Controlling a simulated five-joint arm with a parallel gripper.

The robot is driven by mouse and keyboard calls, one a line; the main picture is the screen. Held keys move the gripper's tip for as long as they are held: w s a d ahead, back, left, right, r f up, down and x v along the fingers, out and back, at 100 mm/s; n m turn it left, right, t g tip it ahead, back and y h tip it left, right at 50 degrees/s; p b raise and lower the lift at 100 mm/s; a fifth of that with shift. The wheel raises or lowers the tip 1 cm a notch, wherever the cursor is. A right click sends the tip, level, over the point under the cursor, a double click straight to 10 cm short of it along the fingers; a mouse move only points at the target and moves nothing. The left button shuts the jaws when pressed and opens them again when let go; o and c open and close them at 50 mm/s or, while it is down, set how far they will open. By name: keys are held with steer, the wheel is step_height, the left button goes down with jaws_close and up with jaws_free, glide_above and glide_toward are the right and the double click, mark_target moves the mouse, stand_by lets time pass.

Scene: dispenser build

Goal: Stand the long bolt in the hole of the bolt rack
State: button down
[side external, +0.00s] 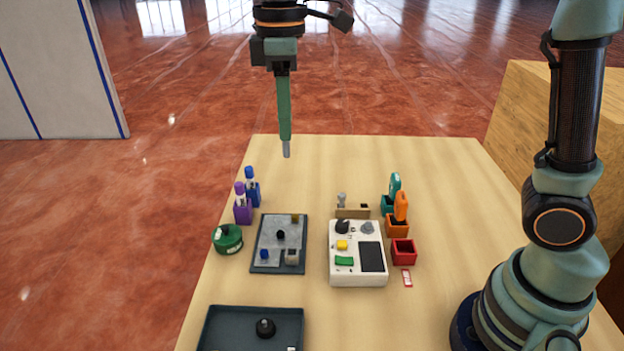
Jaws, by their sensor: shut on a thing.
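My gripper (285,137) is high over the far left part of the table, pointing down, with its green fingers together. A slim grey piece, which looks like the long bolt (286,150), sticks out below the fingertips and hangs upright in the air. Its upper part is hidden by the fingers. The small tan bolt rack (352,212) stands on the table behind the white device, lower and to the right of my gripper in the picture. A short grey bolt (341,199) stands at its left end. The rack's hole is too small to make out.
The white device (357,278) sits in front of the rack. Teal, orange and red holders (403,252) stand to its right. A grey board (279,262), green round container (228,239) and purple and blue holders (243,212) are left. A dark tray (230,318) is in front.

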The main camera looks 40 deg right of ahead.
steer(key=d+f+m, duration=0.5)
steer(key=d+f, duration=1.6)
steer(key=d, duration=0.1)
steer(key=shift+s+f, duration=0.25)
steer(key=shift+s, duration=0.05)
steer(key=shift+f, duration=1.95)
steer(key=c, duration=0.7)
jaws_free()
step_height(320, 180, up, 7)
stand_by(0.5)
